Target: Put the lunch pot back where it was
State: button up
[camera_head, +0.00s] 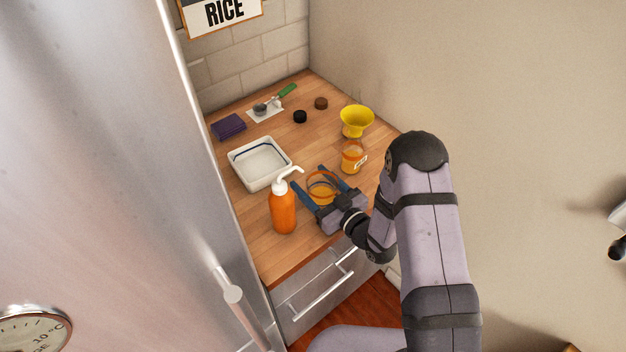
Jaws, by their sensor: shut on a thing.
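My gripper (317,182) reaches in from the right, low over the front part of the wooden counter. Its two blue fingers are shut on a clear round pot with an orange rim and amber contents (322,190), which I take for the lunch pot. The pot looks upright; I cannot tell if its base touches the counter. A similar clear jar with an orange ring and a white label (353,157) stands behind it to the right, apart from the gripper.
An orange pump bottle (283,211) stands close left of my gripper. A white tray (262,184) is behind the bottle. A yellow funnel (356,120), purple cloth (228,127), black lid (300,117), brown lid (321,103) and green-handled tool (287,90) lie farther back. Bare counter (305,145) lies between.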

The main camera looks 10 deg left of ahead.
jog(key=shift+f, duration=0.1)
jog(key=shift+f, duration=0.1)
jog(key=o, duration=1.3)
jog(key=shift+c, duration=0.2)
jog(key=shift+r, duration=0.25)
jog(key=shift+s+d+f, duration=0.15)
jog(key=shift+d, duration=0.05)
jog(key=b+v, duration=0.4)
jog(key=v, duration=0.5)
jog(key=shift+s+d, duration=0.15)
jog(key=shift+d, duration=0.05)
jog(key=shift+b+v, duration=0.3)
jog(key=shift+v, duration=0.75)
